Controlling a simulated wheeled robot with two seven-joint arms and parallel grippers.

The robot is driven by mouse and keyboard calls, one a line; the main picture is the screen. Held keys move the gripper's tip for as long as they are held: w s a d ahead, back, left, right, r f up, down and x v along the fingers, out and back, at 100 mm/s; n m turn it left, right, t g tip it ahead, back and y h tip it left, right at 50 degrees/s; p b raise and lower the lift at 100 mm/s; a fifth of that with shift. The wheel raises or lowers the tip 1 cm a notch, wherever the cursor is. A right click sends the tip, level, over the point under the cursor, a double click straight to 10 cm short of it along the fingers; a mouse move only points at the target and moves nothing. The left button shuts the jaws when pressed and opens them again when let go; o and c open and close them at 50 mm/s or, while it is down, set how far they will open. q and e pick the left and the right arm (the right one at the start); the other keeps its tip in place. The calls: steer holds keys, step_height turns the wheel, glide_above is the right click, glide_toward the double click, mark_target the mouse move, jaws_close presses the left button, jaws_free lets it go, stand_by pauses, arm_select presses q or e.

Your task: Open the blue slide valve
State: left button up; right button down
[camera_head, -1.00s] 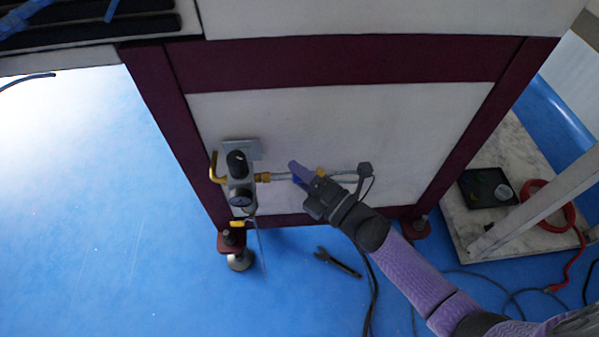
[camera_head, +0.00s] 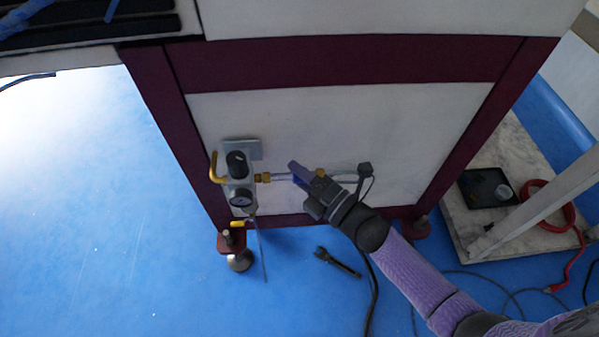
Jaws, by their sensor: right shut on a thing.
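The blue slide valve (camera_head: 299,171) sits on the thin air line at the lower part of the machine's side panel, to the right of the regulator. Only a blue piece of it shows above my gripper; the rest is hidden. My right gripper (camera_head: 308,181) is shut on the blue slide valve, with its arm coming in from the lower right. A brass fitting (camera_head: 263,178) joins the line to the regulator, and a second brass part (camera_head: 320,172) shows just right of the blue piece. My left gripper is out of view.
The regulator (camera_head: 238,165) with its black knob and gauge (camera_head: 241,198) is close on the left. A dark block (camera_head: 364,169) ends the line on the right. A wrench (camera_head: 337,262) and dark cables lie on the blue floor. A black tray (camera_head: 487,188) lies on the pale slab.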

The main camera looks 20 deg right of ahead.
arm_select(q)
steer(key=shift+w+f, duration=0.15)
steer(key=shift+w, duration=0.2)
arm_select(e)
steer(key=shift+w+a, duration=0.15)
steer(key=shift+a, duration=0.4)
steer(key=shift+w+a, duration=0.15)
steer(key=shift+a, duration=0.4)
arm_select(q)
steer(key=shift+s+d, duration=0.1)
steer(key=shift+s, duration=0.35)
arm_select(e)
steer(key=shift+c, duration=1.4)
jaws_free()
steer(key=shift+a, duration=0.1)
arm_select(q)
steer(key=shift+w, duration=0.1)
